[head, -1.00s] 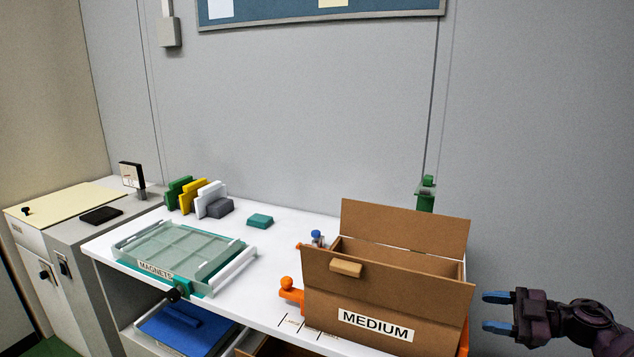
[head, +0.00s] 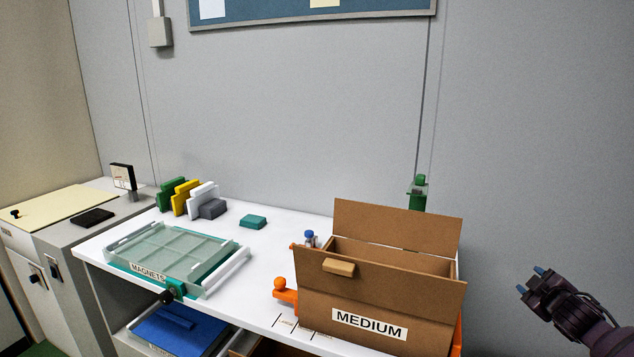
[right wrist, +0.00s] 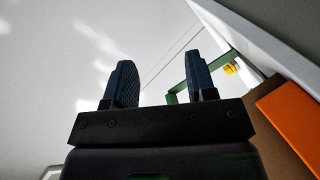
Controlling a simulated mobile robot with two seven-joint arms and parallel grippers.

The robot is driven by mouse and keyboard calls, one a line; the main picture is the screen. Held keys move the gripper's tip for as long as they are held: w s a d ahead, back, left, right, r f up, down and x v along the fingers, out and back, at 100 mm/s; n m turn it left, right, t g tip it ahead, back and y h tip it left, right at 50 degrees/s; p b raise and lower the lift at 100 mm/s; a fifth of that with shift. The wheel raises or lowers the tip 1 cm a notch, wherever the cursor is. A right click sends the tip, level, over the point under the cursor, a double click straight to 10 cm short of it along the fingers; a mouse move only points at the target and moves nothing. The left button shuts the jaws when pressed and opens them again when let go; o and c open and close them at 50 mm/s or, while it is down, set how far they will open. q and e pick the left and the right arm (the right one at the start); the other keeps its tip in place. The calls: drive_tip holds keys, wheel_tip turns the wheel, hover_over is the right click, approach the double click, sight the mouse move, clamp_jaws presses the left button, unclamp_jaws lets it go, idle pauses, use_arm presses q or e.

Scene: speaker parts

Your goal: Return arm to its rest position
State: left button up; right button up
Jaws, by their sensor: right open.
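My right gripper (head: 532,279) is in the head view at the lower right, to the right of the cardboard box and apart from it. It is open and empty, its blue fingertips pointing up and to the left. In the right wrist view its two fingers (right wrist: 160,85) stand apart with nothing between them. My left gripper is not in view.
An open cardboard box (head: 395,290) labelled MEDIUM stands at the white table's right end. A clear-lidded tray (head: 175,255) labelled MAGNETS lies at the left. Colored blocks (head: 187,197) stand behind it. A teal block (head: 253,221) lies mid-table.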

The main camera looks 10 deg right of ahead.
drive_tip(key=s+a+f+m+g+y, duration=0.2)
drive_tip(key=s+a+f+y, duration=0.2)
drive_tip(key=s+a+f, duration=1.35)
use_arm(q)
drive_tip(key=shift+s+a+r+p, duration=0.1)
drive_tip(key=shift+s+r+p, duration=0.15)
drive_tip(key=shift+p, duration=0.15)
use_arm(e)
drive_tip(key=s+a+f+m+g, duration=0.1)
drive_tip(key=s+a+f+m, duration=0.1)
drive_tip(key=s+a, duration=1.3)
drive_tip(key=shift+a+f+m+y, duration=0.2)
drive_tip(key=shift+a+m+y, duration=0.3)
drive_tip(key=shift+m, duration=0.4)
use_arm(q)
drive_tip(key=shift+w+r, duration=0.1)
